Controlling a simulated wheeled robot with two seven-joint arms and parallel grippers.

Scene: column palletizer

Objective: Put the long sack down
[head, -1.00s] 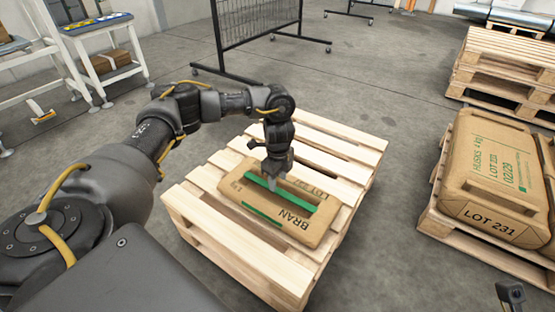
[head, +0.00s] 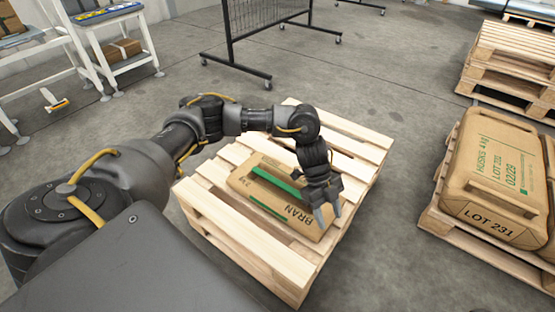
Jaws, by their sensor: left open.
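The long sack (head: 275,205) is brown with green stripes and the word BRAN. It lies flat on a pale wooden pallet (head: 245,248) in the middle of the head view. My left gripper (head: 331,217) is open, with its fingers pointing down at the right end of the sack. It holds nothing, and its wrist hides part of the sack's right side. I cannot tell whether the fingertips touch the sack. My right gripper does not show clearly in this view.
A second pallet (head: 447,221) at the right bears a large sack marked HUSKS (head: 493,180). Stacked empty pallets (head: 508,65) stand behind it. A black mesh rack on wheels (head: 265,25) and a white table (head: 105,20) stand farther back. Grey floor is free between the pallets.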

